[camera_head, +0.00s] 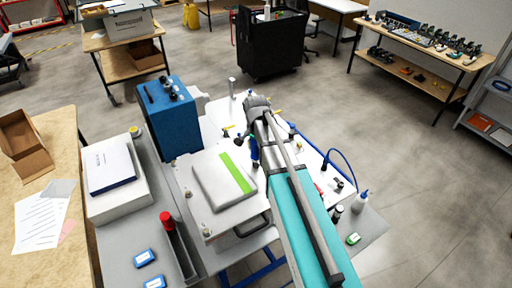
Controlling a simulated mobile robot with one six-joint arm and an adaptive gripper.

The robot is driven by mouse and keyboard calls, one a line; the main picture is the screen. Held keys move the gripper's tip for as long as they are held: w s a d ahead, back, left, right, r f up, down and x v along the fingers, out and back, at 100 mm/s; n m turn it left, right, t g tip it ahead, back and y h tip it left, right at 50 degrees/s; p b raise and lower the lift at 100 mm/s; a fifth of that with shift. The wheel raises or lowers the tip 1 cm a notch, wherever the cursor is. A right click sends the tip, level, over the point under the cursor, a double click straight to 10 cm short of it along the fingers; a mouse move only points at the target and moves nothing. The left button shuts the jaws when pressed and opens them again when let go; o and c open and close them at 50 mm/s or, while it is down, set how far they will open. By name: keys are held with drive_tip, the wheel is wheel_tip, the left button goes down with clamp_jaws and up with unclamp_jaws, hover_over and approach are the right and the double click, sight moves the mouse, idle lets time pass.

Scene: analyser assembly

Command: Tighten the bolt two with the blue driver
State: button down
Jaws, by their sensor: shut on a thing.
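My arm reaches from the bottom right over the white work table (215,130). My gripper (252,136) is small and partly hidden by my wrist. It is shut on what looks like the blue driver (254,150), which hangs down close to the right edge of a grey plate (215,186) with a green strip. The driver's tip is too small to make out. I cannot pick out bolt two, nor tell whether the driver touches a bolt. Small posts or fasteners (206,231) stand around the plate.
A blue box (168,118) stands behind the plate. At left are a white box with a book (110,166) and a red-capped object (166,218). Right of my arm are a blue cable (345,160) and a small bottle (360,201). The floor at right is clear.

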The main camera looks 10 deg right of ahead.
drive_tip(key=shift+r, duration=0.2)
drive_tip(key=shift+r+p, duration=2.8)
drive_tip(key=shift+p, duration=0.1)
drive_tip(key=shift+s, duration=0.1)
idle(1.3)
